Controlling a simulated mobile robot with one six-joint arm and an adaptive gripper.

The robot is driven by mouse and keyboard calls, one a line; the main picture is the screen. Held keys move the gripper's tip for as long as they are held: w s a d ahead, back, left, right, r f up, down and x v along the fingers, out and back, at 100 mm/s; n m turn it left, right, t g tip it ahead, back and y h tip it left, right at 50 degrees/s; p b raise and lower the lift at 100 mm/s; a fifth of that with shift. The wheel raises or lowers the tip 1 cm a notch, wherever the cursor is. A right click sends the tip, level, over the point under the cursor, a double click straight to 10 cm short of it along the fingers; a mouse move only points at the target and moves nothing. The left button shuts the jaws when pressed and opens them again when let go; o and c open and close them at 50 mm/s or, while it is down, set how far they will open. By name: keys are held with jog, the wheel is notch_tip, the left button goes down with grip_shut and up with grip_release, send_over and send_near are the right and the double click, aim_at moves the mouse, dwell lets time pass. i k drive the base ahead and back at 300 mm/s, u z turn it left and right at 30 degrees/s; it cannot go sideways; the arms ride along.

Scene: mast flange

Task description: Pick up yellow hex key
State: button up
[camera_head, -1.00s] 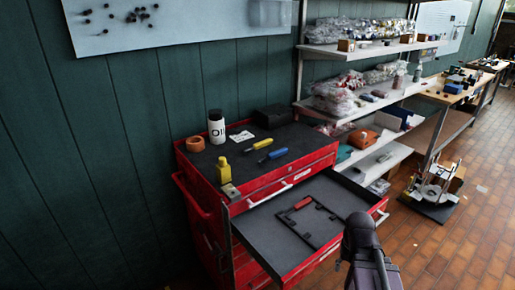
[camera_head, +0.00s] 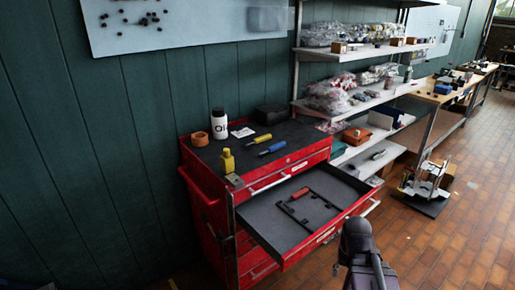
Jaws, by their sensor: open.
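A yellow-handled tool (camera_head: 262,139), which looks like the yellow hex key, lies on the dark top of the red tool cabinet (camera_head: 290,173). A blue-handled tool (camera_head: 272,148) lies beside it, a little nearer. A dark part of my arm (camera_head: 359,245) rises at the bottom right, in front of the cabinet's open drawer. I cannot make out my gripper's fingers in this view. The yellow-handled tool is in plain sight and nothing touches it.
On the cabinet top are a yellow bottle (camera_head: 227,160), a white bottle (camera_head: 218,123), an orange ring (camera_head: 200,139) and a black box (camera_head: 270,115). The open drawer (camera_head: 262,222) holds a red-handled item (camera_head: 299,193) and a black frame (camera_head: 317,208).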

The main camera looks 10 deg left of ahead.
aim_at(265, 137)
jog(key=k, duration=0.95)
jog(key=u, duration=0.55)
jog(key=i, duration=2.05)
jog(key=z, duration=0.5)
